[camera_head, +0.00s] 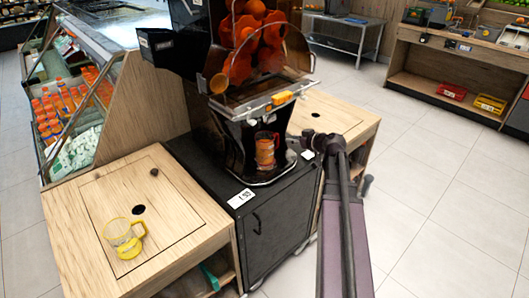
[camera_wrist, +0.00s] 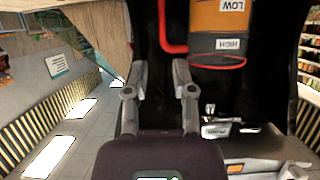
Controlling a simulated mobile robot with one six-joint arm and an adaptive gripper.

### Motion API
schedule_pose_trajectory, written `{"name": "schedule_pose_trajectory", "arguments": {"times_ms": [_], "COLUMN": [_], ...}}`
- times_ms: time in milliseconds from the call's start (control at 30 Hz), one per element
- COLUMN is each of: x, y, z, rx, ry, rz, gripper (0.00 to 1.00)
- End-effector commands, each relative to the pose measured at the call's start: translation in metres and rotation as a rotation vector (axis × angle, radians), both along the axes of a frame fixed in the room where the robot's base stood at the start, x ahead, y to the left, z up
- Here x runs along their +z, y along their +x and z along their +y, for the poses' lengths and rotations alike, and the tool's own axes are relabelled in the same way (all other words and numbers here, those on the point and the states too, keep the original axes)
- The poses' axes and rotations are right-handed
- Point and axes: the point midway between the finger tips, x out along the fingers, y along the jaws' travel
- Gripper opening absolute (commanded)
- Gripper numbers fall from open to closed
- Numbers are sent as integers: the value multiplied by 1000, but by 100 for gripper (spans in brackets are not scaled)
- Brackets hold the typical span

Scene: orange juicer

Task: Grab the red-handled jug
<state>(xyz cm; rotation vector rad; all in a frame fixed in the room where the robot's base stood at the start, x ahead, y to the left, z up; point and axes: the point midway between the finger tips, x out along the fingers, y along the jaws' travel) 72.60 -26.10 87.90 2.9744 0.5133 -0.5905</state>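The red-handled jug (camera_head: 264,152) stands on the juicer's base under the spout, with orange contents showing. In the wrist view its body (camera_wrist: 218,15) bears "LOW" and "HIGH" labels and its red handle (camera_wrist: 174,48) shows, the picture looking upside down. My gripper (camera_wrist: 159,66) is open, its two fingers apart with nothing between them. The handle appears just beyond the fingertips, nearer the right finger. In the head view my gripper (camera_head: 309,139) is at the right side of the jug, partly hidden by my arm.
The orange juicer (camera_head: 247,95) rises over the jug on a black cabinet (camera_head: 280,225). A yellow-handled jug (camera_head: 124,238) is on the left wooden counter (camera_head: 85,205). A bottle display (camera_head: 65,110) stands behind left. Floor at right is clear.

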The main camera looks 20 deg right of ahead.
Motion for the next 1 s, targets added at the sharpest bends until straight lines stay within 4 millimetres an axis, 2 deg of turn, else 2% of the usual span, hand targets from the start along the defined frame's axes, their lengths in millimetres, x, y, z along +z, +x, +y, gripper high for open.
{"name": "schedule_pose_trajectory", "arguments": {"times_ms": [100,233,767,1000], "x": [-10,-13,-15,-27], "y": [17,27,33,50], "z": [5,10,13,21], "rx": [2,1,1,3], "ry": [0,-1,-1,-1], "rz": [1,1,1,0], "gripper": [33,33,33,33]}}
